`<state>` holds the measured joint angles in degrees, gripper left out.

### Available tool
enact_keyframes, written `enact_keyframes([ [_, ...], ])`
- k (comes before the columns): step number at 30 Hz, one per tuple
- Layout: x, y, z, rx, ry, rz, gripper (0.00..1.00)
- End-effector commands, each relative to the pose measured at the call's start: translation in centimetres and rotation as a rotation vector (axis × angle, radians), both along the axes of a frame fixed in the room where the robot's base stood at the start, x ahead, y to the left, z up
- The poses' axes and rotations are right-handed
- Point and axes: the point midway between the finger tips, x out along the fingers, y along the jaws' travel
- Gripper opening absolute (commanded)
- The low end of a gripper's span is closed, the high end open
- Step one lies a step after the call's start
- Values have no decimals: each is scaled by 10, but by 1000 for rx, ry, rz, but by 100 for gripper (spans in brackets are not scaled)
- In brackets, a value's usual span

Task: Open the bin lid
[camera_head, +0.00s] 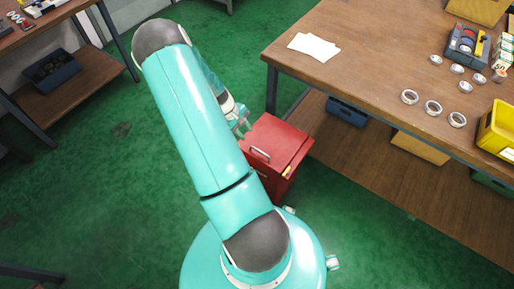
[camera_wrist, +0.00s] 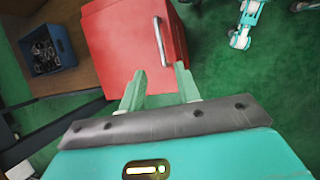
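A red bin (camera_head: 285,178) stands on the green floor beside the wooden workbench. Its red lid (camera_head: 277,140) is closed and has a pale bar handle (camera_head: 260,155) along one side. In the wrist view the lid (camera_wrist: 125,45) fills the upper middle, with the handle (camera_wrist: 162,41) near its right edge. My gripper (camera_wrist: 157,80) is open, its two pale green fingers apart and nothing seen between them. The fingers point toward the lid's near edge and the handle's near end. In the head view my gripper (camera_head: 242,124) is beside the bin, partly hidden by my arm.
The workbench (camera_head: 350,60) at right holds several bearing rings (camera_head: 433,107), white paper (camera_head: 314,46) and a yellow bin (camera_head: 497,130). Blue and yellow boxes sit on its lower shelf. Another bench with a dark crate (camera_head: 52,69) is at left.

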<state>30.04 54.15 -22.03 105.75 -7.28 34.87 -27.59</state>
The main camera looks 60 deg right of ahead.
Motion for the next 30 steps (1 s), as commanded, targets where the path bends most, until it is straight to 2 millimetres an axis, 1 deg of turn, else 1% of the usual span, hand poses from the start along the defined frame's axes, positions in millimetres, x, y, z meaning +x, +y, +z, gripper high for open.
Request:
enact_keyframes([
  [1,-5,-1,-8,2,3,-2,33],
  [12,-35,-9,-74,3,3,-4,33],
  [18,-46,-13,-101,1,1,-3,33],
  [23,-49,-14,-109,0,0,-1,33],
  [30,-50,-14,-110,0,-1,-2,33],
])
